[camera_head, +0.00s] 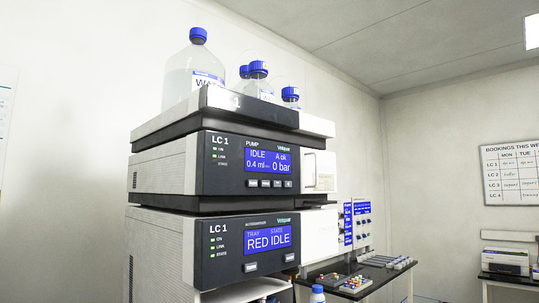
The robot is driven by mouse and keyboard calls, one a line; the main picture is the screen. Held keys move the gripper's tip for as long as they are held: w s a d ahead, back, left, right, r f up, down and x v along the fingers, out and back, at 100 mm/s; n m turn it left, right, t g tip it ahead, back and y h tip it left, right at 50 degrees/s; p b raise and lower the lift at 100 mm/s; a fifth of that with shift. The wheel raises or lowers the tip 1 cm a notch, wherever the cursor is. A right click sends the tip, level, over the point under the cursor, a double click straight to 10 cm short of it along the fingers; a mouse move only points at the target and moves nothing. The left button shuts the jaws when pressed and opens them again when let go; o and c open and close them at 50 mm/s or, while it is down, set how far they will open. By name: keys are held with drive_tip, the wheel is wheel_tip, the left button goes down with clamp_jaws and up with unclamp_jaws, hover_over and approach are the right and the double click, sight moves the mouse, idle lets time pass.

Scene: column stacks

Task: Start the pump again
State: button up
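The LC 1 pump (226,175) is the upper module of the stack at the picture's middle. Its blue display (268,162) reads IDLE, 0.4 ml, A ok and 0 bar. Its ON and LINK lights are green; the third light looks dark. A row of small buttons (265,183) sits under the display; their labels are too small to read surely. My gripper is not in view.
Below the pump, the autosampler (212,264) display reads RED and IDLE, with green lights. Blue-capped bottles, including a large water bottle (185,78), stand in the top tray (207,103). Other modules and a bench (383,279) with small vials stand behind right. A bookings whiteboard (512,172) hangs far right.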

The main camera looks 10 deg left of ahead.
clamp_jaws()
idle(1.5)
